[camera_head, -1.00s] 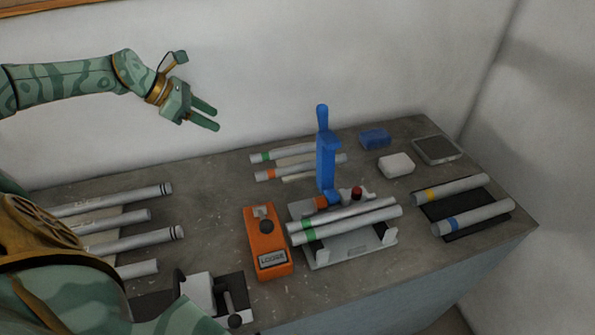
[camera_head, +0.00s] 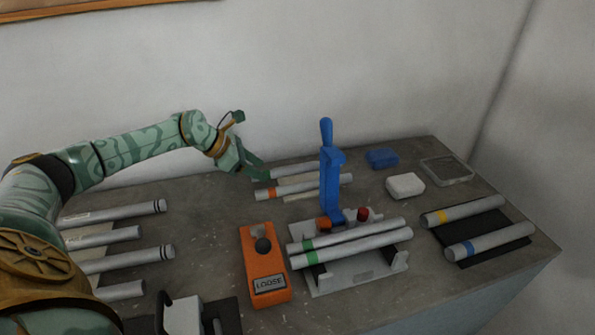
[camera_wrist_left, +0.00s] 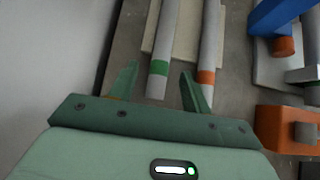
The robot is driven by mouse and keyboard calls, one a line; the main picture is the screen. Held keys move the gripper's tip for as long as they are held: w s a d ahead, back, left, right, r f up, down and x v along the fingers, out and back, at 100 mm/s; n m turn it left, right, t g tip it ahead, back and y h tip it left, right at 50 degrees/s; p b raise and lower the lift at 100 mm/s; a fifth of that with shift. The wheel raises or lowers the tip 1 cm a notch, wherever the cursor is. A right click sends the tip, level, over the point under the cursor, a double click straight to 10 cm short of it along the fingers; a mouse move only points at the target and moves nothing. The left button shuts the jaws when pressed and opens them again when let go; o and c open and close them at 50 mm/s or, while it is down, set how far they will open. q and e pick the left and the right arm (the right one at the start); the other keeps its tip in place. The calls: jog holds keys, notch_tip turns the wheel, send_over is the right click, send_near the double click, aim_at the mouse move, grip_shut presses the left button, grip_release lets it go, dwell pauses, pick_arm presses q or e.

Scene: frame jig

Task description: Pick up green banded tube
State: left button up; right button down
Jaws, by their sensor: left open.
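A grey green banded tube (camera_head: 292,169) lies at the back of the table; in the left wrist view its near end and green band (camera_wrist_left: 160,67) show. My left gripper (camera_head: 253,172) is open at this end. In the left wrist view its fingers (camera_wrist_left: 159,82) stand on either side of the tube end, with nothing gripped. The right finger is close to the neighbouring orange banded tube (camera_wrist_left: 206,76). I cannot tell whether the fingers touch either tube. Two more tubes with green bands (camera_head: 350,239) lie in the grey jig (camera_head: 352,278). My right gripper is not in view.
A blue upright lever (camera_head: 328,165) stands behind the jig. An orange box labelled LOOSE (camera_head: 262,266) is left of it. Several grey tubes (camera_head: 112,211) lie at the left. Yellow and blue banded tubes lie on a dark mat (camera_head: 482,252) at right. A wall rises behind.

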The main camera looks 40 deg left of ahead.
pick_arm(q)
jog(key=shift+x, duration=1.2)
jog(key=shift+a, duration=0.1)
grip_shut()
jog(key=shift+r, duration=0.1)
